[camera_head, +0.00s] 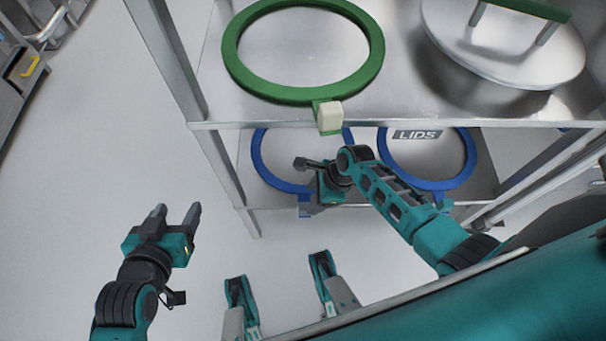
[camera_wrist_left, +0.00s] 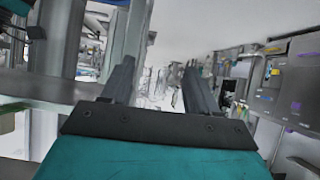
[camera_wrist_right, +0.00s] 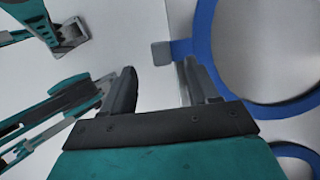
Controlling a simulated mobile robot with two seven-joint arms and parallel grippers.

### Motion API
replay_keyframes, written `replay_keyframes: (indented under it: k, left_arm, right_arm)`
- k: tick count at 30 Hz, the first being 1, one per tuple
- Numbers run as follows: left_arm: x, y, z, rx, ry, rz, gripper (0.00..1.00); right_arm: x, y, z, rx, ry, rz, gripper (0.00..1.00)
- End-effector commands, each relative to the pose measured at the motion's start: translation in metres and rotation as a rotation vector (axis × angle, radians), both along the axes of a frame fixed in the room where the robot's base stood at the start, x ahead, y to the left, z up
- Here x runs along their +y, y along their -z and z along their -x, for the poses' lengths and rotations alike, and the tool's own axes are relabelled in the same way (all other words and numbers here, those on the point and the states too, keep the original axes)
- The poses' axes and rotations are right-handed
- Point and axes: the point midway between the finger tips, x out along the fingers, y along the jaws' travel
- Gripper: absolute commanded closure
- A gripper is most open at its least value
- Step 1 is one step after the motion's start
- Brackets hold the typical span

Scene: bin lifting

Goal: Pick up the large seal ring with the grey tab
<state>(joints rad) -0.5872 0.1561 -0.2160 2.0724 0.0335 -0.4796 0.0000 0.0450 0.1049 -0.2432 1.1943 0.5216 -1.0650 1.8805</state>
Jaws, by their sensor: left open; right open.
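A blue ring (camera_head: 258,160) lies on the lower shelf at the left, partly hidden by the upper shelf and my right gripper; its tab (camera_head: 305,207) is at its front. In the right wrist view a large blue ring (camera_wrist_right: 203,60) has a grey tab (camera_wrist_right: 160,53), just beyond the fingertips and not gripped. A second blue ring (camera_head: 472,160) lies at the right of the lower shelf. A green ring (camera_head: 232,62) with a pale cream tab lies on the upper shelf. My right gripper (camera_head: 304,163) is open over the left blue ring. My left gripper (camera_head: 176,212) is open and empty, left of the shelves.
A metal lid (camera_head: 500,62) with a green handle sits on the upper shelf (camera_head: 225,112). A "LIDS" label (camera_head: 417,134) shows between the shelves. The floor (camera_head: 90,170) at the left is clear.

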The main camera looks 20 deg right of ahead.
Motion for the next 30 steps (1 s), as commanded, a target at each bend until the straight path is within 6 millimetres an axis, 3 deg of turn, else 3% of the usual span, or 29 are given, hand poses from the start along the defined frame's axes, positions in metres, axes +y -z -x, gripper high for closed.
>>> replay_keyframes:
  k: [2,11,20,30]
  left_arm:
    - [0.0,0.014,0.001,0.005,0.0,-0.001,0.4]
    - [0.001,0.026,0.003,0.009,-0.001,-0.001,0.4]
    - [0.0,0.057,0.004,0.015,-0.002,0.002,0.4]
    - [-0.006,0.044,-0.001,0.004,-0.002,0.019,0.4]
  right_arm:
    - [0.005,0.017,-0.002,0.0,0.0,0.0,0.4]
    - [0.011,0.032,-0.004,-0.002,-0.001,0.002,0.4]
    - [0.022,0.071,-0.007,-0.003,-0.002,0.002,0.4]
    - [0.026,0.073,-0.008,-0.003,-0.001,0.001,0.43]
